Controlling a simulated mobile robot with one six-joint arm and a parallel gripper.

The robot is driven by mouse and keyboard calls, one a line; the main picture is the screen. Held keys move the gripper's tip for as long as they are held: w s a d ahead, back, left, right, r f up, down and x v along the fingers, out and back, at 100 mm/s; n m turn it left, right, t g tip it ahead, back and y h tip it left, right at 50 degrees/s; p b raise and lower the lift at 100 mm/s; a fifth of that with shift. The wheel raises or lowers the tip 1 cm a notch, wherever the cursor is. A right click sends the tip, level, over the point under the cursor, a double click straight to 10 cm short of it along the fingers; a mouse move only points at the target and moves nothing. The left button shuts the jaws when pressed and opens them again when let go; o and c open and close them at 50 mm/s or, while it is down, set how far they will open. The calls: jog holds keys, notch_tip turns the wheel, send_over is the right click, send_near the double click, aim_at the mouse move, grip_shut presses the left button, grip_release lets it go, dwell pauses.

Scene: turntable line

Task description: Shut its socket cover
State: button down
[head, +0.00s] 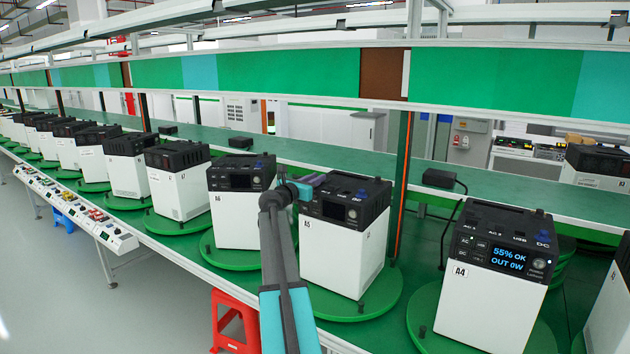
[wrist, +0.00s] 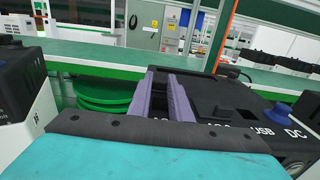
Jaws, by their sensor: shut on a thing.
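The white power station A5 (head: 343,245) with a black top stands upright on a green turntable. It also shows in the wrist view (wrist: 235,110), with port labels ending in USB and DC. My gripper (head: 306,187) is at the left end of its top; in the wrist view its two purple fingers (wrist: 166,98) stand at the leftmost AC label. They are shut on a small dark piece (wrist: 159,100), apparently the socket cover of that AC port. The fingers hide most of it, so its angle cannot be told. A5's screen (head: 335,211) is dark.
Power station A4 (head: 492,290), its screen reading 55% OK, OUT 0W, stands to the right; A6 (head: 236,215) is close on the left. A black box (head: 438,178) sits on the green bench behind. An orange-edged post (head: 402,190) rises behind A5. A red stool (head: 234,325) stands below.

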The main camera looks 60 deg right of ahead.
jog(key=shift+a+p, duration=0.3)
jog(key=shift+a, duration=2.5)
jog(key=c, duration=1.6)
grip_release()
jog(key=shift+a, duration=0.15)
jog(key=a+b, duration=0.3)
jog(key=a, duration=1)
jog(key=shift+a, duration=0.3)
